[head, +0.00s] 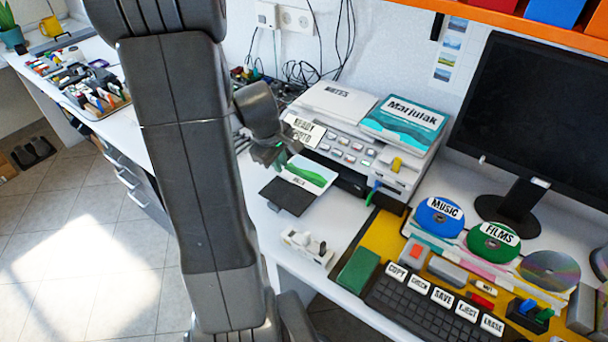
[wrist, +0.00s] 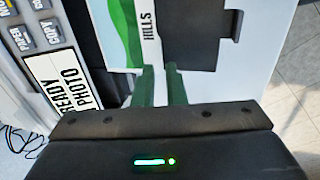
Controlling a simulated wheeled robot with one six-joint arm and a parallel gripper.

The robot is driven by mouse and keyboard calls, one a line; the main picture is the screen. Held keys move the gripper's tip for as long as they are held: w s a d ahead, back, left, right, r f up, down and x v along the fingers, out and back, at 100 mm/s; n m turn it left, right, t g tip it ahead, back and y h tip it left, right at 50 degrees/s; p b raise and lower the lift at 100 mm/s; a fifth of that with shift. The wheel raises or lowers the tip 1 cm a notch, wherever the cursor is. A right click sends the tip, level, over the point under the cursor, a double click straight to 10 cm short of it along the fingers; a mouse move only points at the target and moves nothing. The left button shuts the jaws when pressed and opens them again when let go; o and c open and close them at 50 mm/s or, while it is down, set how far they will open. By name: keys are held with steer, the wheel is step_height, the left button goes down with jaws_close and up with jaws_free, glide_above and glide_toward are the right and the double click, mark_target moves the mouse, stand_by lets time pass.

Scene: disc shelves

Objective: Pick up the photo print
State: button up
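The photo print (head: 308,174) is a white sheet with a green hill picture and the word HILLS along one edge. It lies by the front of the printer (head: 350,145), partly over a dark tray flap (head: 288,197). In the wrist view the print (wrist: 124,30) is at the top, left of the dark flap (wrist: 192,38). My gripper (head: 281,166) is at the print's left edge in the head view. In the wrist view its two green fingers (wrist: 159,70) stand apart with a narrow gap, their tips at the print's near edge. Whether they touch it is unclear.
A READY PHOTO sign (head: 303,131) stands on the printer close to my gripper. A white switch box (head: 307,246) sits on the desk in front. A keyboard (head: 430,308), discs and a monitor (head: 535,115) are on the right. Bare desk lies around the flap.

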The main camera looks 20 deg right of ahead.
mark_target(284, 182)
steer(key=shift+x, duration=2.8)
steer(key=shift+a, duration=0.1)
steer(key=shift+c, duration=0.2)
jaws_close()
